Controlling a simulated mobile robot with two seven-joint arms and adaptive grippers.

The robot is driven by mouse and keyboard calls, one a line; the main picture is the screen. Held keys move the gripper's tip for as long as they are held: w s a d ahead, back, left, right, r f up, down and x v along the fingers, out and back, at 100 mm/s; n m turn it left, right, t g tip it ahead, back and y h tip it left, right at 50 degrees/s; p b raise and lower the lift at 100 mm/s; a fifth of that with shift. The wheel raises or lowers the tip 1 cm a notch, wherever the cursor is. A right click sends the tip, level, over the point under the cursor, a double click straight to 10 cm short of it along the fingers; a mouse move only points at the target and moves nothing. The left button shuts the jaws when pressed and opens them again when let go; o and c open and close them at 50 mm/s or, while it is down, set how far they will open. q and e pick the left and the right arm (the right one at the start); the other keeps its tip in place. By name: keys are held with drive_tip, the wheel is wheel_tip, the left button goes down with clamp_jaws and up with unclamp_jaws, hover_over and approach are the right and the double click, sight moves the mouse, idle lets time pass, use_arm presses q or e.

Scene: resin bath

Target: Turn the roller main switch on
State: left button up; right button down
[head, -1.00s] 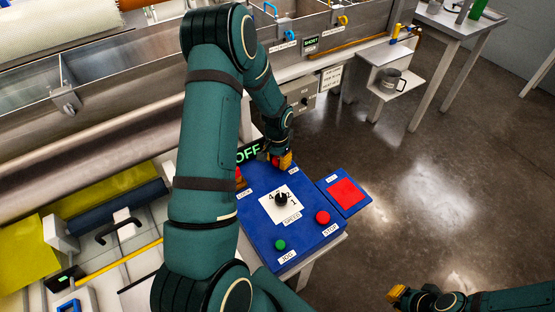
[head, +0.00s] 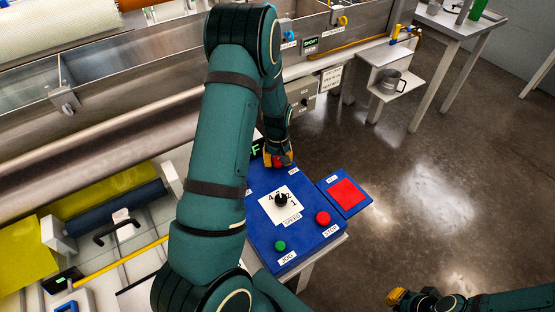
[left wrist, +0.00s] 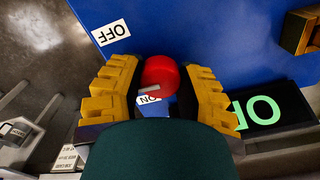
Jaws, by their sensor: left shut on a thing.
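The red switch knob (left wrist: 160,76) stands on the blue control panel (left wrist: 210,30). Its pale pointer line faces left in the left wrist view. An OFF label (left wrist: 111,32) lies above left of it, and an ON label (left wrist: 148,98) lies just below it, partly covered. My left gripper (head: 278,160) is shut on the knob, with a yellow finger on each side in the left wrist view (left wrist: 159,95). A black display (left wrist: 265,112) shows green letters, partly hidden; only an F shows in the head view. My right gripper (head: 397,295) is low at the right, away from the panel, its opening unclear.
The panel also carries a black speed dial (head: 281,200), a green jog button (head: 280,245) and a red stop button (head: 322,218). A red pad (head: 346,193) sits on its right extension. A brown block (left wrist: 302,32) stands near the knob. Open floor lies to the right.

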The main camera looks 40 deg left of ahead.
sight(278, 160)
use_arm(q)
drive_tip(key=n+p, duration=0.1)
drive_tip(key=n, duration=0.3)
drive_tip(key=shift+s+d+n, duration=0.1)
drive_tip(key=shift+d+n, duration=0.05)
drive_tip(key=shift+n, duration=0.15)
drive_tip(key=shift+f+n+p, duration=0.1)
drive_tip(key=shift+n+p, duration=0.65)
drive_tip(key=shift+n, duration=1.15)
drive_tip(key=o, duration=1.2)
wheel_tip(278, 160, up, 12)
